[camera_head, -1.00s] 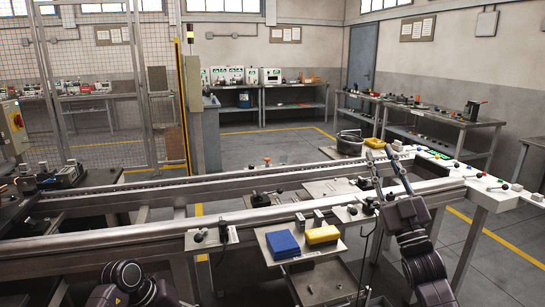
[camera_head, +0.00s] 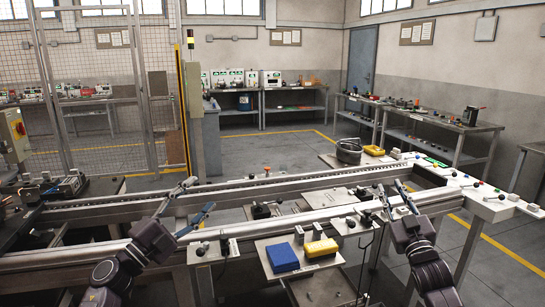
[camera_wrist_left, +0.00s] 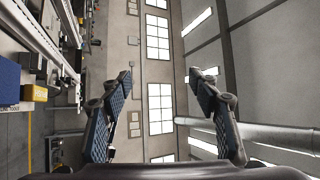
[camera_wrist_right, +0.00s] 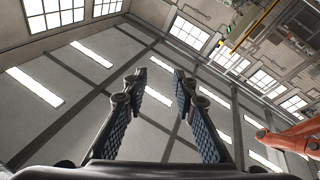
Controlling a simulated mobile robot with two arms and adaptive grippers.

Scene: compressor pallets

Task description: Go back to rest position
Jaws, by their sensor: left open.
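My left gripper (camera_head: 195,199) is raised over the near conveyor rail at left of centre in the head view. Its two fingers are apart with nothing between them, as the left wrist view (camera_wrist_left: 161,75) also shows. My right gripper (camera_head: 391,187) is raised over the right part of the rails in the head view. Its fingers are apart and empty in the right wrist view (camera_wrist_right: 160,74). Both grippers point upward and away. Neither holds anything.
A blue box (camera_head: 282,258) and a yellow box (camera_head: 320,248) lie on a small shelf between my arms. A dark round pot (camera_head: 348,151) and a yellow block (camera_head: 374,150) sit beyond the rails. Benches stand along the back and right walls.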

